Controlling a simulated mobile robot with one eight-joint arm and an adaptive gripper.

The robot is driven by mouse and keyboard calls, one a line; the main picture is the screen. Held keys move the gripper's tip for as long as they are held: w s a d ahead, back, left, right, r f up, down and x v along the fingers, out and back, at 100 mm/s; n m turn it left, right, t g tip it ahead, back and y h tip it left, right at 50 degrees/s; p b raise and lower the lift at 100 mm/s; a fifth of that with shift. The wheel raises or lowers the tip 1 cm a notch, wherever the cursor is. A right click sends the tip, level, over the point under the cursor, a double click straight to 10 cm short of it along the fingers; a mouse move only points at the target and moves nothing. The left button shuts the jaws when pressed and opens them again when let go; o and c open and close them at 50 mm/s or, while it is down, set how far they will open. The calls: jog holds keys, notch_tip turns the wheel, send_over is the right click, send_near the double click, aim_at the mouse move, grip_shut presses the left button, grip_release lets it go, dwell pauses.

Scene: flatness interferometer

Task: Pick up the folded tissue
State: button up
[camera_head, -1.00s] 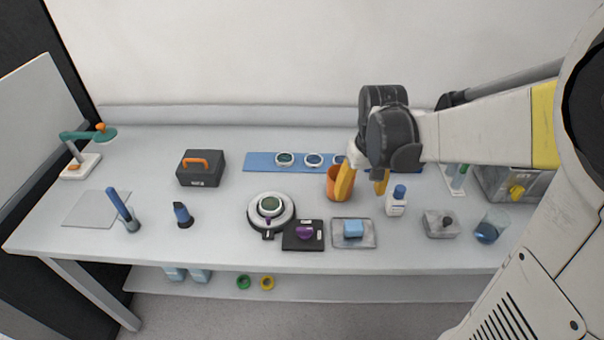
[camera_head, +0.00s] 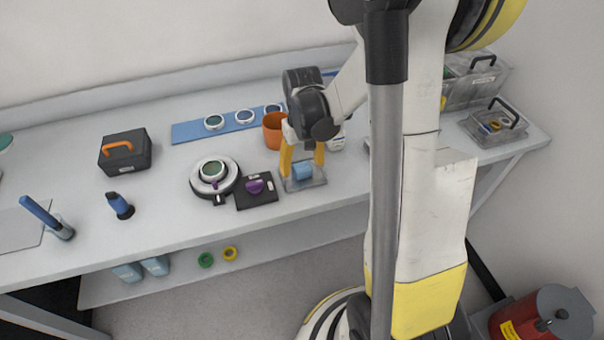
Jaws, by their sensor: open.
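The folded tissue (camera_head: 302,172) is a small light blue block on a clear shallow tray (camera_head: 306,184) near the front edge of the bench. My gripper (camera_head: 303,166) is open, with its two yellow fingers pointing down. In the picture one finger shows on the left of the tissue and the other on its right. I cannot tell how far down beside the tissue the fingertips are, or whether they touch it. The fingers hide part of the tray's back.
An orange cup (camera_head: 271,132) stands close behind my gripper on the left. A black pad (camera_head: 262,199) with a purple piece lies just left of the tray, beside a round white-and-black stand (camera_head: 229,187). A white bottle (camera_head: 337,142) is partly hidden behind my gripper.

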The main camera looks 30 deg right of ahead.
notch_tip(320, 180, down, 2)
jog(key=shift+f, duration=0.15)
jog(key=c, duration=0.9)
jog(key=shift+r, duration=0.25)
notch_tip(320, 180, up, 5)
jog(key=shift+d+f+p, duration=0.1)
jog(key=shift+f+p, duration=0.1)
jog(key=shift+p, duration=0.95)
jog(key=d+r+p, duration=0.1)
jog(key=d+r, duration=0.1)
jog(key=d, duration=0.1)
jog(key=s+d+r+p, duration=0.1)
jog(key=d+r, duration=0.1)
jog(key=d, duration=0.2)
jog(key=s+d+r+p, duration=0.1)
jog(key=d+r, duration=0.1)
jog(key=d, duration=0.2)
jog(key=shift+d+r, duration=0.1)
